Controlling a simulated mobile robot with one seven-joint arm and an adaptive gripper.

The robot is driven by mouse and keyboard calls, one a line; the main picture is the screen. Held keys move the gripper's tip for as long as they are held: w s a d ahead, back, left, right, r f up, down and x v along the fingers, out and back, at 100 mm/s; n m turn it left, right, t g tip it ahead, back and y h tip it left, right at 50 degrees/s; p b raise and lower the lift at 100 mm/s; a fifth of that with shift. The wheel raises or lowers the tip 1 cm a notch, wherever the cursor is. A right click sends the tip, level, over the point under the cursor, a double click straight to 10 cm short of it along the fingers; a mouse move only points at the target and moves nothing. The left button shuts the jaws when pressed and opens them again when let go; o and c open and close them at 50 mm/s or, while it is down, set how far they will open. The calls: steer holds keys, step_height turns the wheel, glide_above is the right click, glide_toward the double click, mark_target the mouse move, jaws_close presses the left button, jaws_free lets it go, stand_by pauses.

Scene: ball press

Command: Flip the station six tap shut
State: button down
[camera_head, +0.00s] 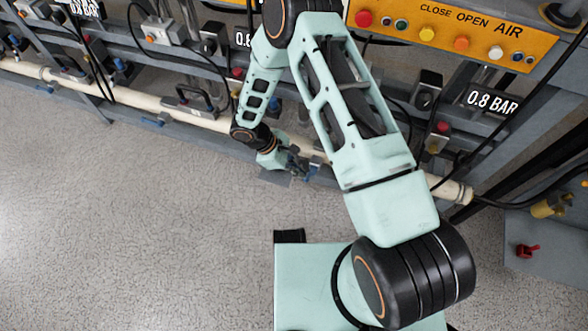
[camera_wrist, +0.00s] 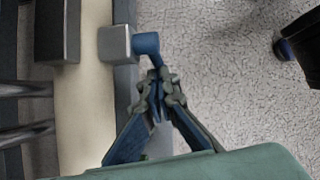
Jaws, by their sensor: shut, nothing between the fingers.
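My gripper (camera_wrist: 158,92) is shut and empty in the wrist view. Its fingertips are close to a blue tap handle (camera_wrist: 146,43) on a small grey block (camera_wrist: 115,43) beside a cream pipe; I cannot tell whether they touch it. In the head view my gripper (camera_head: 299,172) is low at the front of the rack, by a blue part (camera_head: 314,168). My arm hides much of the rack there. No station number is readable, so I cannot tell which station this tap belongs to.
A cream pipe (camera_head: 215,124) runs along the rack's front. An orange panel (camera_head: 455,32) with coloured buttons is at the upper right. Black hoses hang across the rack. A grey box with a red valve (camera_head: 527,251) stands at right. The speckled floor (camera_head: 120,220) is clear at left.

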steer(key=h+b, duration=0.1)
steer(key=b, duration=0.1)
steer(key=f+h+b, duration=0.1)
steer(key=b, duration=0.1)
steer(key=shift+s+d+f+g, duration=0.1)
steer(key=shift+d+g, duration=0.2)
steer(key=shift+g, duration=0.1)
steer(key=shift+r, duration=0.2)
steer(key=shift+r+p, duration=0.55)
steer(key=shift+r, duration=0.1)
